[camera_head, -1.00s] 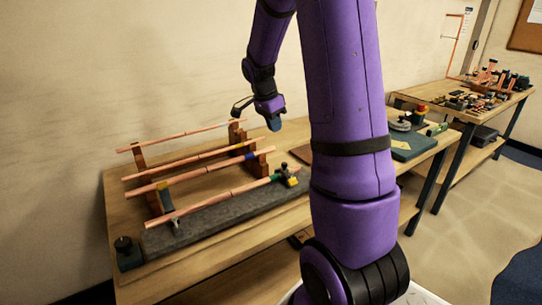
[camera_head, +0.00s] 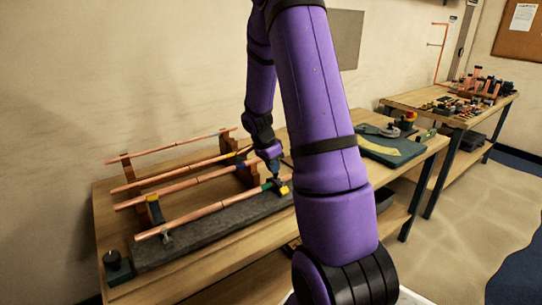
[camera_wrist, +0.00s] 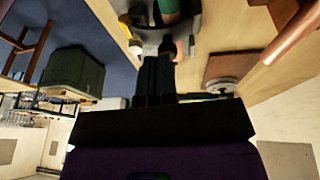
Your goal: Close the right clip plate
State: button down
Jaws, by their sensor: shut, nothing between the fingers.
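The right clip (camera_head: 283,188) is a small dark fitting with a yellow part at the right end of the front copper pipe (camera_head: 200,213), beside a green band. In the wrist view, the grey clip (camera_wrist: 148,42) with a yellow tab (camera_wrist: 125,20) shows near the green band (camera_wrist: 167,8). My gripper (camera_head: 274,166) points down just above the right clip. In the wrist view its dark fingers (camera_wrist: 158,70) are together with nothing between them, their tips close to the clip. I cannot tell whether they touch it, or the plate's exact angle.
Several copper pipes (camera_head: 170,147) lie on wooden supports behind the front pipe. A left clip (camera_head: 154,210) stands upright beside the front pipe, above the grey slab (camera_head: 215,226). A dark green board (camera_head: 392,150) lies to the right on the bench. A second cluttered table (camera_head: 455,104) stands beyond.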

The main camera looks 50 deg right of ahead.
aim_at(279, 182)
jog(key=shift+s+f, duration=0.1)
jog(key=shift+f, duration=0.35)
jog(key=shift+s+a+f, duration=0.2)
jog(key=shift+s+f, duration=0.15)
jog(key=shift+s, duration=0.15)
jog(key=shift+s+a+f, duration=0.15)
jog(key=shift+s+f, duration=0.2)
jog(key=shift+s, duration=0.15)
jog(key=shift+d+r, duration=0.15)
jog(key=shift+r, duration=0.35)
jog(key=s+a+r, duration=0.1)
jog(key=r, duration=0.5)
jog(key=s+a+r, duration=0.1)
jog(key=a+r, duration=0.1)
jog(key=r, duration=0.5)
jog(key=shift+a, duration=0.3)
jog(key=shift+r, duration=0.1)
